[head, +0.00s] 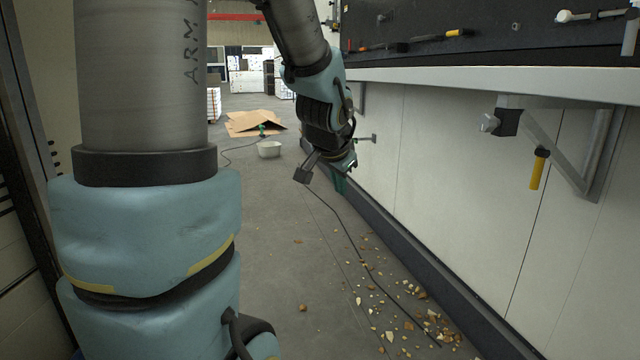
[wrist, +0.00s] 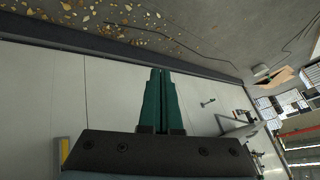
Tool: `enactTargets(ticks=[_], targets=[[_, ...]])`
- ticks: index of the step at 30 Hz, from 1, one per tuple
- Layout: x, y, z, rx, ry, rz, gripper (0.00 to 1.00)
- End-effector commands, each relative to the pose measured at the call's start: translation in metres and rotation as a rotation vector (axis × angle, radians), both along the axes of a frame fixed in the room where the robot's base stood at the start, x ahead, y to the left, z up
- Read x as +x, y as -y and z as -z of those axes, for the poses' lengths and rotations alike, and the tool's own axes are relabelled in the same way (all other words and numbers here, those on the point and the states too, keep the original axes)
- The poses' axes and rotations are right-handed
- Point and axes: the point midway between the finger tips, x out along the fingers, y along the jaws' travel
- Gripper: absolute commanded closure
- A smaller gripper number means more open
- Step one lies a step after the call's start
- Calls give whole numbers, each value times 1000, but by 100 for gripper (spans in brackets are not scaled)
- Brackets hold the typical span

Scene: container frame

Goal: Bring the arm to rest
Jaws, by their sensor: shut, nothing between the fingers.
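My arm reaches forward and bends down in the head view, with its end hanging in front of the pale wall panel. My gripper (head: 340,186) is at its lower end, small and partly hidden behind the wrist parts. In the wrist view my gripper (wrist: 160,72) shows two green fingers pressed together with nothing between them. The fingers are clear of the wall and floor as far as I can tell.
A workbench (head: 480,80) with tools runs along the right wall. A yellow-handled hammer (head: 538,170) hangs below it, near a bracket (head: 590,150). Debris (head: 400,310) and a cable (head: 345,230) lie on the floor. A pale bowl (head: 269,149) and cardboard (head: 250,122) lie farther back.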

Motion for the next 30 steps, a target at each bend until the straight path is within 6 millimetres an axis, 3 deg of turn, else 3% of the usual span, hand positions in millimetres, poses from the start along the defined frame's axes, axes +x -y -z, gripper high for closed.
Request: enactTargets(ticks=[1,6,17,18,26,30], targets=[[-13,-22,26,-13,-72,-89,100],[-56,-65,75,-53,-258,-320,100],[-142,-111,138,-129,-551,-696,100],[-139,-109,121,-128,-543,-686,100],[-138,-109,81,-127,-539,-679,100],[-137,-109,51,-127,-538,-678,100]])
